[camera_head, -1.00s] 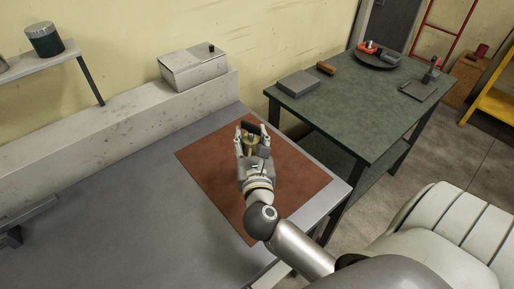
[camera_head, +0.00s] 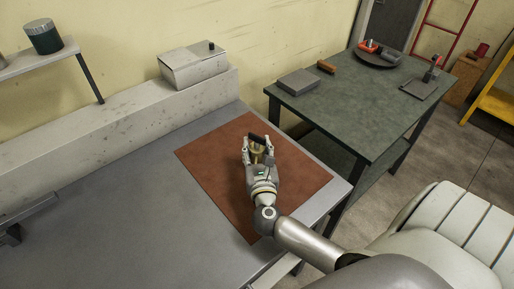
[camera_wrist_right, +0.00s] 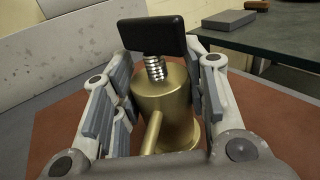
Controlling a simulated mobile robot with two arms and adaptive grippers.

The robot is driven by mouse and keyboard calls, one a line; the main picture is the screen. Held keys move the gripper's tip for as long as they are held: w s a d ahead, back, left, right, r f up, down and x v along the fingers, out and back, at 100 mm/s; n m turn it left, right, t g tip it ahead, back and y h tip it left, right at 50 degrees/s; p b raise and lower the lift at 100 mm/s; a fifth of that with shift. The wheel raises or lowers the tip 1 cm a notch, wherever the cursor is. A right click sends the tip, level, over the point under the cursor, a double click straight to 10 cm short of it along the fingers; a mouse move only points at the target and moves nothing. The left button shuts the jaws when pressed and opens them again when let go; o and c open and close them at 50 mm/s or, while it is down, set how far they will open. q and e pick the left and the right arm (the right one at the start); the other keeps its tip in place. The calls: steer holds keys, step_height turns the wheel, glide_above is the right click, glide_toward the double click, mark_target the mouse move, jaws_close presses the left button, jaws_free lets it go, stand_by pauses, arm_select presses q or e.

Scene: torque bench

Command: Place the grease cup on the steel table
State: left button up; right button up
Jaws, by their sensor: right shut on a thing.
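The grease cup is a brass cylinder with a side spout, a threaded silver stem and a black bar on top. It shows in the head view (camera_head: 257,155) and large in the right wrist view (camera_wrist_right: 168,103). My right gripper (camera_head: 260,147) is shut on its body, one finger on each side. The cup is upright or nearly so, above the brown mat on the grey metal table (camera_head: 110,215). I cannot tell whether its base touches the mat.
The brown mat (camera_head: 215,160) is clear around the cup. A grey box (camera_head: 193,69) stands on the ledge behind. A dark green table (camera_head: 350,110) at the right holds a grey block (camera_head: 298,83) and a round tray (camera_head: 374,61). A shelf with a jar (camera_head: 44,38) is upper left.

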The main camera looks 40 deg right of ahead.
steer(key=shift+f, duration=0.2)
steer(key=o, duration=1.3)
steer(key=shift+c, duration=0.2)
steer(key=shift+r, duration=0.1)
steer(key=shift+r, duration=0.2)
steer(key=b+v, duration=0.2)
steer(key=v, duration=0.9)
steer(key=shift+f, duration=0.15)
steer(key=shift+s+a, duration=0.25)
steer(key=shift+s, duration=0.25)
